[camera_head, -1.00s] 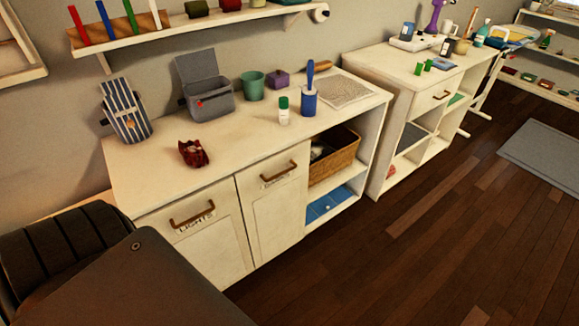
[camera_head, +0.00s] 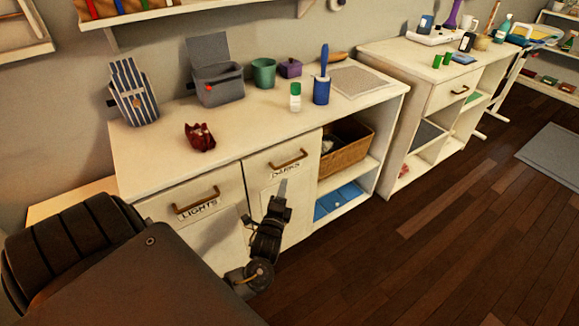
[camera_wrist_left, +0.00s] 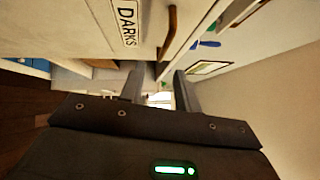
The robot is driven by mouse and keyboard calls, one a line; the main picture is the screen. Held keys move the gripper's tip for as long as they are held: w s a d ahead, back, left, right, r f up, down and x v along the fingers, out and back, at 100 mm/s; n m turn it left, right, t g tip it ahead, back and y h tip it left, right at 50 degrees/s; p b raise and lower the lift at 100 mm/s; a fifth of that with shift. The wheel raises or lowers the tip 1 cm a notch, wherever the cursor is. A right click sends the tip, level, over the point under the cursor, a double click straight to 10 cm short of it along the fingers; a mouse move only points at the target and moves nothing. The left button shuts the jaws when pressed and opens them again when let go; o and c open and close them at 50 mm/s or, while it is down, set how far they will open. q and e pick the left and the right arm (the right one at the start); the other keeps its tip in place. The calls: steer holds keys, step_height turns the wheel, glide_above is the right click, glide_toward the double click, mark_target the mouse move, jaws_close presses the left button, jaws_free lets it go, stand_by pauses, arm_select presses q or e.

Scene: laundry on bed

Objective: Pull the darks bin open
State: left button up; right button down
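The darks bin (camera_head: 265,188) is a cream front panel with a "DARKS" label (camera_head: 286,171) and a brown bar handle (camera_head: 288,160). It looks shut, flush with the cabinet. My left gripper (camera_head: 283,187) is in front of this panel, just below the handle and label. The left wrist view shows its two fingers (camera_wrist_left: 158,80) spread apart with nothing between them. There the handle (camera_wrist_left: 171,30) and label (camera_wrist_left: 126,22) lie beyond the fingertips, with a gap. My right gripper is not in view.
The lights bin (camera_head: 190,229) with its own handle (camera_head: 196,201) is left of the darks bin. An open shelf with a wicker basket (camera_head: 345,152) is on the right. Several items stand on the countertop (camera_head: 240,136). The wooden floor (camera_head: 440,240) to the right is clear.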

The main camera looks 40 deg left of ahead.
mark_target(290, 162)
arm_select(q)
steer(key=x, duration=1.1)
steer(key=shift+s+r, duration=0.1)
steer(key=shift+r, duration=0.3)
jaws_close()
